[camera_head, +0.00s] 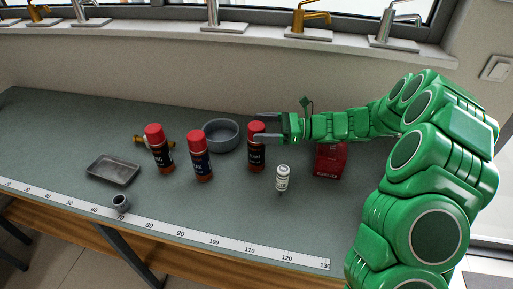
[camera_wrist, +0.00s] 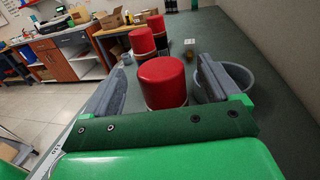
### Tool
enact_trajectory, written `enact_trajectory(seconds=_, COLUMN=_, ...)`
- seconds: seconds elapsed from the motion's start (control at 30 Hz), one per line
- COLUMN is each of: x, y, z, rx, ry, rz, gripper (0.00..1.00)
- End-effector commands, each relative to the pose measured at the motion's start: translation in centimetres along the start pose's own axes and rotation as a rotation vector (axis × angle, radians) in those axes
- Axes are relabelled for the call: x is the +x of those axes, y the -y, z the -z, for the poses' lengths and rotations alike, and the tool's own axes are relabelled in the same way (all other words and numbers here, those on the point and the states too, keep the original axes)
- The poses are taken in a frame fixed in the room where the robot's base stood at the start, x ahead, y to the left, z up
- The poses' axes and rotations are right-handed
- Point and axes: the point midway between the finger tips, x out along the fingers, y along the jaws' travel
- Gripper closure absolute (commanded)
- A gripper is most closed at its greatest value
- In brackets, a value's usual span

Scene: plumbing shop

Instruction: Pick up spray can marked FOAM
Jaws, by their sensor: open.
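Three spray cans with red caps stand upright on the grey bench: a left can (camera_head: 159,148), a middle can (camera_head: 200,156) and a right can (camera_head: 257,154). Their label lettering is too small to read surely, so I cannot tell which is marked FOAM. My gripper (camera_head: 264,127) is open at the right can's cap, reaching in from the right. In the wrist view, the nearest red cap (camera_wrist: 162,81) lies between the two spread fingers of my gripper (camera_wrist: 158,80), with gaps on both sides. The other two red caps (camera_wrist: 142,40) (camera_wrist: 156,23) stand beyond it.
A grey bowl (camera_head: 221,135) stands behind the cans, close to one finger in the wrist view (camera_wrist: 238,78). A small white bottle (camera_head: 282,178) and a red box (camera_head: 330,161) are to the right. A grey tray (camera_head: 113,170) and small fitting (camera_head: 121,202) lie left. The front bench is mostly clear.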

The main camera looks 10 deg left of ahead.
Motion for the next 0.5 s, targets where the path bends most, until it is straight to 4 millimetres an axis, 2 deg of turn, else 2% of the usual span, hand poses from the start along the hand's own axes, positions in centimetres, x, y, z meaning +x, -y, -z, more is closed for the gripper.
enact_trajectory(seconds=0.17, x=2.1, y=0.0, z=0.0, rx=0.000, ry=-0.001, rz=-0.001, gripper=0.11)
enact_trajectory(seconds=0.4, x=2.2, y=0.1, z=0.0, rx=0.000, ry=-0.002, rz=0.002, gripper=0.11)
enact_trajectory(seconds=0.5, x=2.2, y=0.1, z=0.0, rx=0.000, ry=-0.002, rz=0.002, gripper=0.24)
